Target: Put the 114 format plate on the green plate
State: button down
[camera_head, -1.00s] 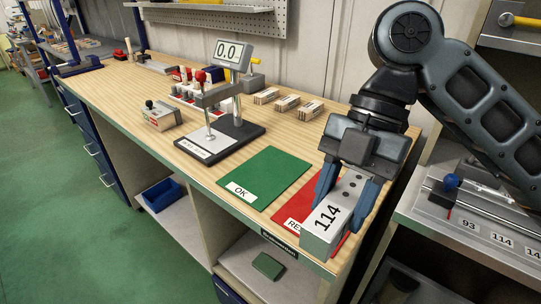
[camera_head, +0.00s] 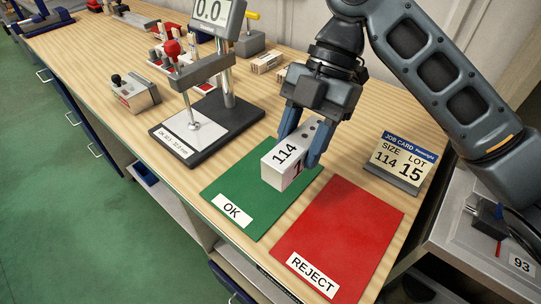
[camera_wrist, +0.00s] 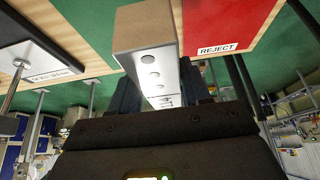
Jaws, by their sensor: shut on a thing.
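The 114 format plate (camera_head: 284,160) is a pale metal block marked 114. My gripper (camera_head: 302,143) is shut on it, with blue fingers on its two sides. In the head view the block is over the right part of the green plate (camera_head: 237,186), which is labelled OK. I cannot tell whether the block touches the green plate or is a little above it. In the wrist view the block (camera_wrist: 150,60) shows its holed face between the fingers, and part of the green plate (camera_wrist: 110,12) shows behind it.
The red REJECT plate (camera_head: 340,235) lies right of the green plate. A job card (camera_head: 402,158) reading size 114, lot 15 stands behind it. A gauge stand (camera_head: 205,130) with a dark base is close behind left of the green plate. A small block (camera_head: 135,95) sits further left.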

jog(key=w+a+f, duration=0.2)
jog(key=a, duration=0.1)
jog(key=a+f, duration=0.1)
jog(key=shift+w+a+f, duration=0.1)
jog(key=shift+w+a, duration=0.2)
jog(key=shift+w, duration=0.1)
jog(key=shift+f+p, duration=0.5)
jog(key=shift+f, duration=1.55)
jog(key=shift+f, duration=0.2)
jog(key=c, duration=0.5)
grip_release()
jog(key=b+v, duration=0.1)
jog(key=v, duration=1.1)
jog(key=shift+r, duration=0.2)
